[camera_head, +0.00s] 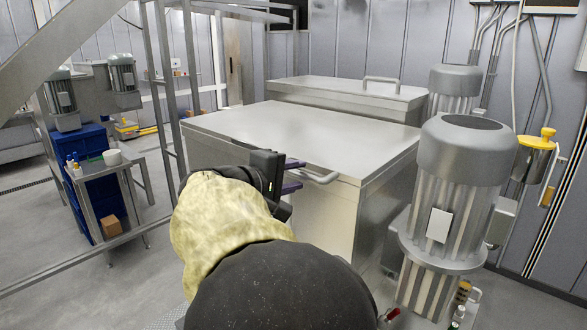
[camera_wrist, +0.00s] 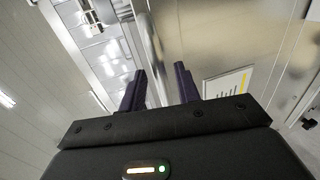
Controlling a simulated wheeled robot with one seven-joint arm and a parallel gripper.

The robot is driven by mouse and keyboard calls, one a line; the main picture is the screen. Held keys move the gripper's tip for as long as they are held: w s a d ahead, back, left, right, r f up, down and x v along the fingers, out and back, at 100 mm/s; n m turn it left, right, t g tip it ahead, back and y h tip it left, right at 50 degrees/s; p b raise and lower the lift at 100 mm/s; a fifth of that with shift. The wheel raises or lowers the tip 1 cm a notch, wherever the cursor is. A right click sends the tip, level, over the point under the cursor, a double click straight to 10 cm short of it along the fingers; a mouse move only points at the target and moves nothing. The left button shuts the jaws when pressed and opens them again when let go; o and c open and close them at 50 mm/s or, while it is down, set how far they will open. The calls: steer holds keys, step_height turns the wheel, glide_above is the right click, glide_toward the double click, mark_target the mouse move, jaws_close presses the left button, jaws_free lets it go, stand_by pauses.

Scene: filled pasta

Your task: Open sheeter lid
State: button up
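A large steel box with a flat, closed lid (camera_head: 300,132) stands in front of me; I take it for the sheeter. A curved bar handle (camera_head: 322,179) sticks out from the lid's front edge. My gripper (camera_head: 292,176) is at the left end of this handle, its two purple fingers spread one above the other. The wrist view also shows my gripper (camera_wrist: 160,85) with its fingers apart. No contact is clear. My arm hides part of the box front.
A second lidded steel box (camera_head: 345,95) with a handle stands behind. A large grey motor (camera_head: 462,165) stands close on the right. A steel frame with rails and a small side table (camera_head: 108,172) are on the left. Floor is free between the table and box.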

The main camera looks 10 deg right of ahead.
steer(key=shift+x, duration=1)
steer(key=shift+w+d+f, duration=0.1)
steer(key=shift+w, duration=0.1)
steer(key=shift+s, duration=0.1)
jaws_close()
